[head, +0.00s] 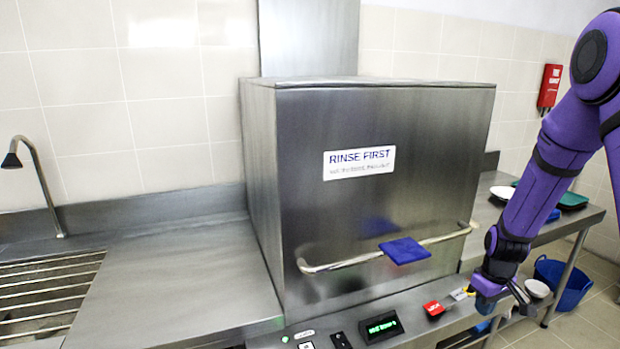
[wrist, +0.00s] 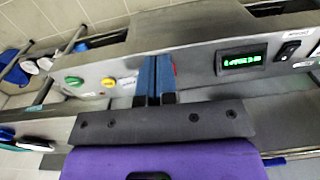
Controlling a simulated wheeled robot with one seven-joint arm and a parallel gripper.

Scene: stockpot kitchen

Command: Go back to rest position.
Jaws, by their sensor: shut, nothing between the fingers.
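My gripper (head: 484,303) is low at the right front of the steel dishwasher hood (head: 300,220), just right of the red button (head: 434,310) on the control panel. My purple arm reaches down to it from the upper right. In the wrist view my gripper (wrist: 155,80) shows two blue fingers pressed together with nothing between them. They point at the panel face (wrist: 195,72) and partly hide the red button behind them. I cannot tell whether the fingertips touch the panel.
The hood's bar handle (head: 330,266) with a blue cloth (head: 405,250) sticks out above the panel. The panel has a green-lit display (head: 382,326). A side table (head: 575,225) with dishes stands right, with a blue bucket (head: 563,285) below. A steel counter (head: 165,285) lies left.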

